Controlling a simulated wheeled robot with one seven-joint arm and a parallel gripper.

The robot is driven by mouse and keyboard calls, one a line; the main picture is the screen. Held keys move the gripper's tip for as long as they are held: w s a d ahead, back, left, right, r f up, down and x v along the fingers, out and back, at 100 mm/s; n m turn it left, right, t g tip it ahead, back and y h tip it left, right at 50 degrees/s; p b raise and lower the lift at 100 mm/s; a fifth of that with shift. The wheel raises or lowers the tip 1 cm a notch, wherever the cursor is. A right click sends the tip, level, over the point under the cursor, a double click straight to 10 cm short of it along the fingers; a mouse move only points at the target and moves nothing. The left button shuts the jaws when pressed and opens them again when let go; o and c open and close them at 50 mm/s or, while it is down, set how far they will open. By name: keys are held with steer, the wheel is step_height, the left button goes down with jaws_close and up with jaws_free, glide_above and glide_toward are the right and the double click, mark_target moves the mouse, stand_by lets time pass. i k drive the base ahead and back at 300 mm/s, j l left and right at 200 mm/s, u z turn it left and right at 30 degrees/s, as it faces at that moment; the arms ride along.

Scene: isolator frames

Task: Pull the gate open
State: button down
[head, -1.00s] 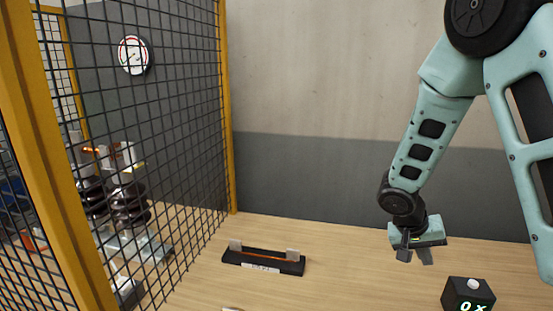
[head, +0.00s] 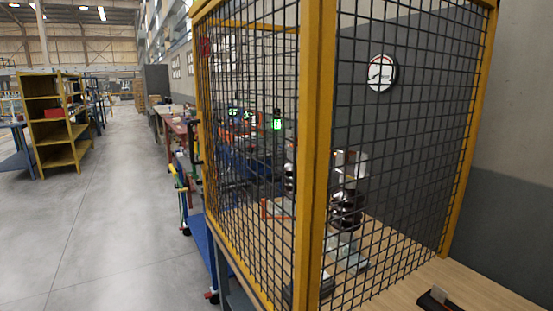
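A cage of dark wire mesh in yellow frames stands in the middle of the head view. Its left-hand mesh face (head: 250,130) spans between two yellow uprights, with no open gap visible. I cannot tell for certain which face is the gate. A thin red-orange bracket shape (head: 266,212) shows low on that face; I cannot tell whether it is a handle or something behind the mesh. The near yellow corner post (head: 316,130) joins this face to the right-hand mesh face (head: 420,130). My gripper is out of view.
A round gauge (head: 381,73) hangs on the wall. A dark holder (head: 437,300) lies at the lower right. Clear grey floor (head: 110,220) extends left, with a yellow shelf (head: 55,120) farther back.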

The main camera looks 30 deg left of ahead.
mark_target(309, 9)
steer(key=k+j+u, duration=0.15)
steer(key=j, duration=0.55)
steer(key=j+u, duration=0.1)
steer(key=j, duration=0.6)
